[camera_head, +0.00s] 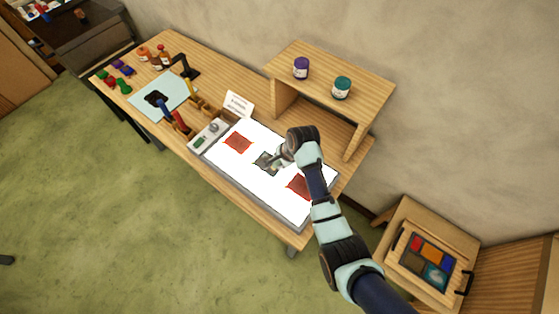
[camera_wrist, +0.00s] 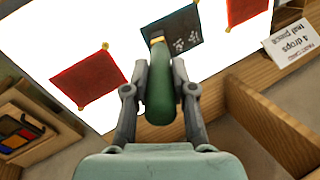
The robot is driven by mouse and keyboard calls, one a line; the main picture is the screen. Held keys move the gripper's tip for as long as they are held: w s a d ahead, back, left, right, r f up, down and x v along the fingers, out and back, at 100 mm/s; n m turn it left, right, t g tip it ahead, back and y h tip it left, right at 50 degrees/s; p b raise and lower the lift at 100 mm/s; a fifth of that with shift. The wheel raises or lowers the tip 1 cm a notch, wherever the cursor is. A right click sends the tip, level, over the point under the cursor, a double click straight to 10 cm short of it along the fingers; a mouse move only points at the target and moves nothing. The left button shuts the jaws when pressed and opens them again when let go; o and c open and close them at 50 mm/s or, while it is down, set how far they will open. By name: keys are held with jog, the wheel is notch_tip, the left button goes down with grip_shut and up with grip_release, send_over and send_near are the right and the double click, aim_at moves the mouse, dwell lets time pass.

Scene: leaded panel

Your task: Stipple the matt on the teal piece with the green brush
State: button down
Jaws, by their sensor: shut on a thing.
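The teal piece (camera_head: 261,159) lies on the bright light table (camera_head: 225,160) between two red pieces. In the wrist view the teal piece (camera_wrist: 184,32) looks dark, with a patch of pale speckles on its surface. My gripper (camera_head: 281,157) is above it, partly hidden by my wrist in the head view. In the wrist view my gripper (camera_wrist: 160,90) is shut on the green brush (camera_wrist: 160,85). The brush's brass ferrule and tip point onto the left part of the teal piece. I cannot tell whether the bristles touch it.
Red pieces (camera_head: 239,142) (camera_head: 299,186) lie either side on the light table. A sign (camera_head: 238,104) stands behind. A raised wooden shelf (camera_head: 340,75) holds a purple jar (camera_head: 301,68) and a teal jar (camera_head: 342,87). A small tray (camera_head: 209,133) and wooden brush rests are left.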

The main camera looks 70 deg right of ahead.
jog(key=shift+f, duration=0.65)
dwell(1.8)
notch_tip(320, 180, up, 7)
jog(key=p, duration=0.8)
jog(key=shift+r, duration=0.2)
jog(key=shift+f, duration=0.1)
